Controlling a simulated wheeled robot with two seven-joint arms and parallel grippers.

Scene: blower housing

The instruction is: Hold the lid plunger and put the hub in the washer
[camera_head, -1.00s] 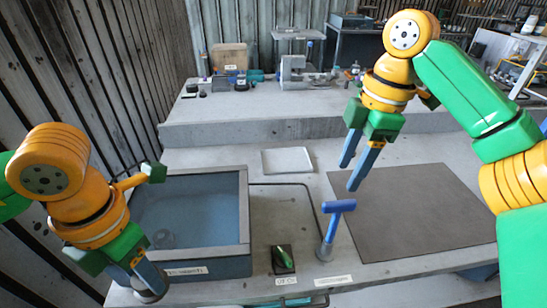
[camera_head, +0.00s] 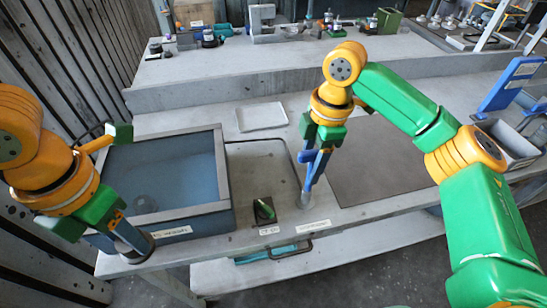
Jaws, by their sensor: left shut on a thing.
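The washer (camera_head: 226,178) is an open grey basin with a blue inside at the left of the table. A small round shape (camera_head: 145,203) lies on its floor; I cannot tell if it is the hub. My left gripper (camera_head: 134,240) is at the washer's front left corner, shut on a grey part with a dark round base, which looks like the lid plunger (camera_head: 140,252).
A dark pad with a green switch (camera_head: 264,211) is right of the washer. A white tray (camera_head: 262,117) lies behind it. A grey mat (camera_head: 380,165) lies clear at the right. A raised back shelf (camera_head: 230,72) holds several items. A blue stand (camera_head: 510,85) is far right.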

